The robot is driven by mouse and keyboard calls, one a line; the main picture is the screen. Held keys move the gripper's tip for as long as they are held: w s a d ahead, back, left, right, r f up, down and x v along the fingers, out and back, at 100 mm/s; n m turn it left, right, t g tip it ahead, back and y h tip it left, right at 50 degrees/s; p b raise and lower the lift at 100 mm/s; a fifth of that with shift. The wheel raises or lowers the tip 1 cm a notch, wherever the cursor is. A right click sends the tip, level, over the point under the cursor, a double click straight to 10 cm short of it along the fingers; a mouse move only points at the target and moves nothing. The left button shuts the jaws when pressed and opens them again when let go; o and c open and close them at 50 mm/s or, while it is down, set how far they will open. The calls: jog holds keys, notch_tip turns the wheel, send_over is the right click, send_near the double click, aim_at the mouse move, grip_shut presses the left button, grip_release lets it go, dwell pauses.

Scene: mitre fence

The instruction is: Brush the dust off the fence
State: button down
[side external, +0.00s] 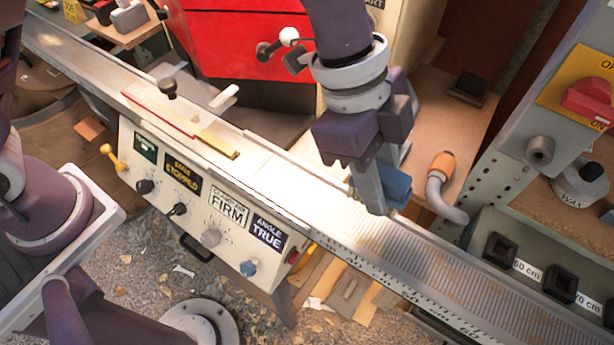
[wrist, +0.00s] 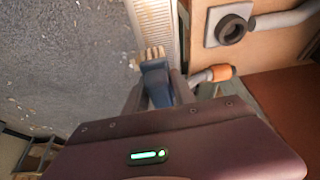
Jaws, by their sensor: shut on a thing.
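The fence (side external: 330,205) is a long pale rail running from the upper left to the lower right in the side view. Its right stretch is ribbed and carries brownish dust (side external: 490,270). The ribbed strip also shows in the wrist view (wrist: 155,22). My gripper (side external: 376,200) points down over the rail, shut on a brush with a blue handle (side external: 397,186). In the wrist view, the blue handle (wrist: 157,82) sits between my fingers and the pale bristles (wrist: 151,57) lie at the end of the ribbed strip. Whether the bristles touch it is unclear.
A red machine housing (side external: 240,40) stands behind the rail. A control panel (side external: 200,200) with knobs and labels fronts it. A grey hose with an orange collar (side external: 442,167) is close right of my gripper. A red switch (side external: 588,98) and black blocks (side external: 500,248) are further right.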

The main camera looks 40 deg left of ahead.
jog(key=w+a+f, duration=0.2)
jog(key=a+f, duration=0.1)
jog(key=a, duration=0.8)
send_near(276, 183)
jog(key=shift+w+d+r, duration=0.1)
jog(key=shift+d+r, duration=0.2)
jog(key=shift+d, duration=0.55)
jog(key=shift+f, duration=2.15)
jog(key=shift+f, duration=0.1)
